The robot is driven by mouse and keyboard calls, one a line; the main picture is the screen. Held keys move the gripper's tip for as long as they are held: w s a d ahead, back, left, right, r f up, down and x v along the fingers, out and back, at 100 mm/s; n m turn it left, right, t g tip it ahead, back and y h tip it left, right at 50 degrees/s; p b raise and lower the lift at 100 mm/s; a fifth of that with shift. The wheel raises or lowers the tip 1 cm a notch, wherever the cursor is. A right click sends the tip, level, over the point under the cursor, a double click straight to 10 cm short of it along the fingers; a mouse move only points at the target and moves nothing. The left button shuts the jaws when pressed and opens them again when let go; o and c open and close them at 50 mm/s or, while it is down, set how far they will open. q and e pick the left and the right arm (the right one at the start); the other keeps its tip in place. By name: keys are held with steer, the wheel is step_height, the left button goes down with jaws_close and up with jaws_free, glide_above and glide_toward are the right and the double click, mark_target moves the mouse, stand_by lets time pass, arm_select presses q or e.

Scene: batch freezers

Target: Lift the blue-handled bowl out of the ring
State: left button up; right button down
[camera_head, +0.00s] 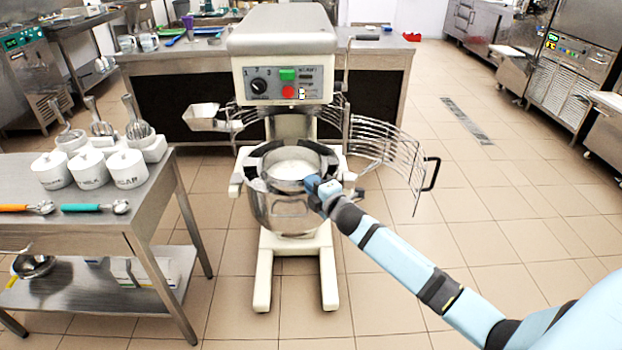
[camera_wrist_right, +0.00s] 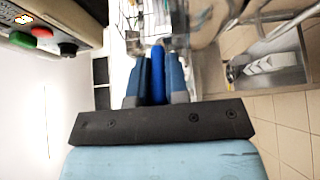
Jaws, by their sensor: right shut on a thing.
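The metal bowl (camera_head: 283,210) hangs at the front of the mixer, with pale contents showing inside its rim. My right gripper (camera_head: 316,188) is at the bowl's front right edge. In the right wrist view, my right gripper (camera_wrist_right: 158,88) is closed around the blue handle (camera_wrist_right: 158,72), which lies between its two fingers. I cannot tell whether the bowl is resting in the ring or slightly raised. My left gripper is not in view.
The mixer (camera_head: 283,35) rises behind the bowl. Its open wire guard (camera_head: 385,145) swings out to the right, above my right arm. A steel table (camera_head: 100,220) with white canisters (camera_head: 90,170) and scoops stands at left. Open tiled floor lies at right.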

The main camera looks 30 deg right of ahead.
steer(key=s+a+r+p, duration=0.1)
steer(key=s+a, duration=0.4)
steer(key=s, duration=0.5)
steer(key=s+a+r+p, duration=0.1)
steer(key=s+a, duration=0.3)
steer(key=s, duration=0.6)
steer(key=shift+a+p, duration=0.3)
steer(key=shift+a, duration=0.1)
stand_by(0.5)
steer(key=shift+s, duration=0.1)
